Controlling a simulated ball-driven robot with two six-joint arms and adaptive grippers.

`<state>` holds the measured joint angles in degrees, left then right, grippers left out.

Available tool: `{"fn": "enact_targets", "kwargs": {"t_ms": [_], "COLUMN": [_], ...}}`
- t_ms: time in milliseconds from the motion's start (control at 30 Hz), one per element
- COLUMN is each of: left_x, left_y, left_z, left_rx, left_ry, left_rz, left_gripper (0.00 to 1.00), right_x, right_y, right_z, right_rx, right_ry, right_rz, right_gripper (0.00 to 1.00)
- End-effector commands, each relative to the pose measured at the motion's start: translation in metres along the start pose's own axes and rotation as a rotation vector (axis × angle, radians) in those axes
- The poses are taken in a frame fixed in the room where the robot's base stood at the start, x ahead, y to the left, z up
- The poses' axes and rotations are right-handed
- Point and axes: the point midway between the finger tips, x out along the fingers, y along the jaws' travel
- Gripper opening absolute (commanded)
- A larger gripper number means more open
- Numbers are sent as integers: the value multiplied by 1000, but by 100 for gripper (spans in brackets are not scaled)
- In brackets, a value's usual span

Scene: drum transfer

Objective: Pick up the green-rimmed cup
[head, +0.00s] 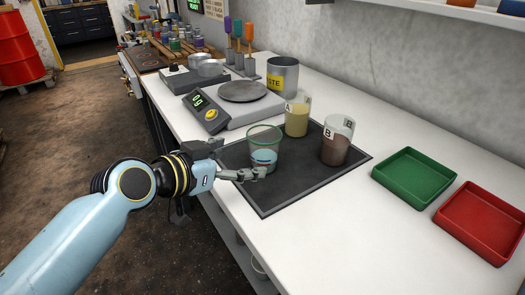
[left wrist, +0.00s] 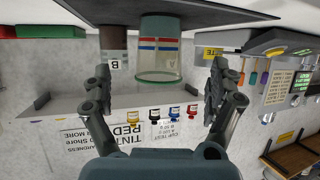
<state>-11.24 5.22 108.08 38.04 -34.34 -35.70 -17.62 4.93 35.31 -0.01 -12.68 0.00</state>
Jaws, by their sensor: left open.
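The green-rimmed cup (head: 264,142) is clear and stands upright on the dark mat (head: 290,190), toward its left side. My left gripper (head: 251,173) is low over the mat at the near side of this cup. In the left wrist view, which looks upside down, the gripper (left wrist: 157,92) is open. The cup (left wrist: 159,55), with red and blue bands, shows between its fingers and appears to be just beyond them. I cannot tell whether a finger touches it. My right gripper is not in view.
Cup A (head: 297,117), with yellowish contents, and cup B (head: 336,142), with brown contents, stand behind and right on the mat. A scale (head: 233,104) and a metal waste can (head: 283,74) are behind. Green (head: 413,177) and red (head: 484,221) trays lie right.

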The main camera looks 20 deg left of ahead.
Motion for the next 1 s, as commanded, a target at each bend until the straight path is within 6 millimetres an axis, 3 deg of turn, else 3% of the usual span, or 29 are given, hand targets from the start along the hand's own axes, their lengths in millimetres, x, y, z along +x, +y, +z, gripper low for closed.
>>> {"fn": "enact_targets", "kwargs": {"t_ms": [533, 833, 1000], "left_x": [69, 75, 75], "left_y": [0, 1, 1], "left_z": [-4, -2, -2], "left_rx": [-2, 1, 0], "left_ry": [-2, -3, -3], "left_rz": [0, 0, 0], "left_gripper": [92, 92, 71], "right_x": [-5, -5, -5], "right_y": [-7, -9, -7], "right_z": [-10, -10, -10], "right_rx": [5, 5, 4], "right_ry": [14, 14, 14], "right_rz": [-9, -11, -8], "right_gripper": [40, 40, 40]}}
